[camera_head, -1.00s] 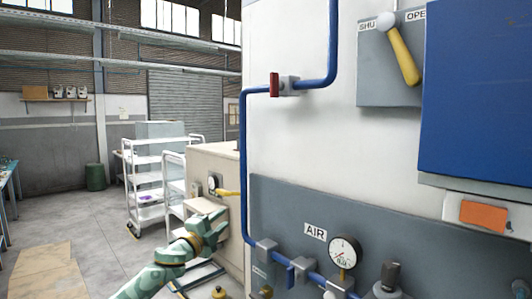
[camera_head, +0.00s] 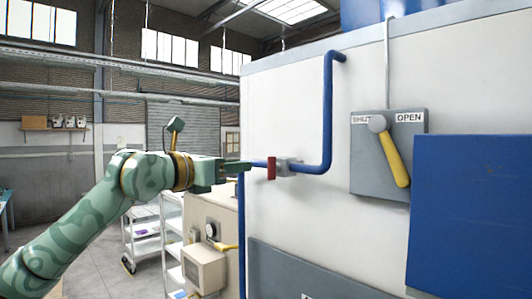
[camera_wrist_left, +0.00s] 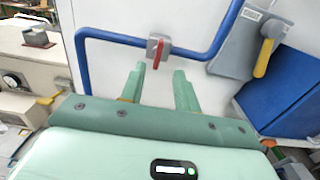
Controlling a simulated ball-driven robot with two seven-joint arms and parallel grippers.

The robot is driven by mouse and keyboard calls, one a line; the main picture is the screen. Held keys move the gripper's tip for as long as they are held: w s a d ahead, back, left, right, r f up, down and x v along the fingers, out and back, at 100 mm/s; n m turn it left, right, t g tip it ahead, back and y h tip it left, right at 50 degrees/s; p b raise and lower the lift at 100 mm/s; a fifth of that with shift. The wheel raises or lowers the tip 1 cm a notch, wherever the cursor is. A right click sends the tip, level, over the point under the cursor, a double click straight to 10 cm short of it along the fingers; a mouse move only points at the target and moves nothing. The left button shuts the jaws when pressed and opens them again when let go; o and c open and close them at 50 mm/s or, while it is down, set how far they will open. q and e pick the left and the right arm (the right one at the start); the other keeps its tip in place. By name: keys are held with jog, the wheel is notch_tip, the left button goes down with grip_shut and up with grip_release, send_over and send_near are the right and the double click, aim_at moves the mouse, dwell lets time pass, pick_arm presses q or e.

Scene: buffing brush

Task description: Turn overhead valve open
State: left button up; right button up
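The valve on the blue pipe has a red handle (camera_head: 271,168), which points downward beside a grey valve body (camera_head: 288,167). The left wrist view also shows the red handle (camera_wrist_left: 161,52), just beyond and between my fingertips. My left gripper (camera_head: 240,168) is raised level with this valve, to its left in the head view. In the left wrist view my left gripper (camera_wrist_left: 158,78) is open and empty, apart from the handle. A yellow lever (camera_head: 395,160) hangs down and slightly right on a grey SHUT/OPEN plate (camera_head: 366,175). My right gripper is not in view.
The blue pipe (camera_head: 327,110) runs along the white cabinet wall (camera_head: 290,110). A blue box (camera_head: 475,205) juts out at the right. A beige cabinet (camera_head: 205,262) and white shelf carts (camera_head: 145,245) stand below and behind my left arm.

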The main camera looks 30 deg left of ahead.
aim_at(268, 163)
pick_arm(q)
jog(key=p+x, duration=0.4)
jog(key=x, duration=0.5)
jog(key=shift+w+r, duration=0.1)
jog(key=shift+r, duration=0.05)
jog(key=shift+w+d, duration=0.2)
jog(key=shift+w, duration=0.15)
jog(key=shift+c, duration=0.3)
grip_shut()
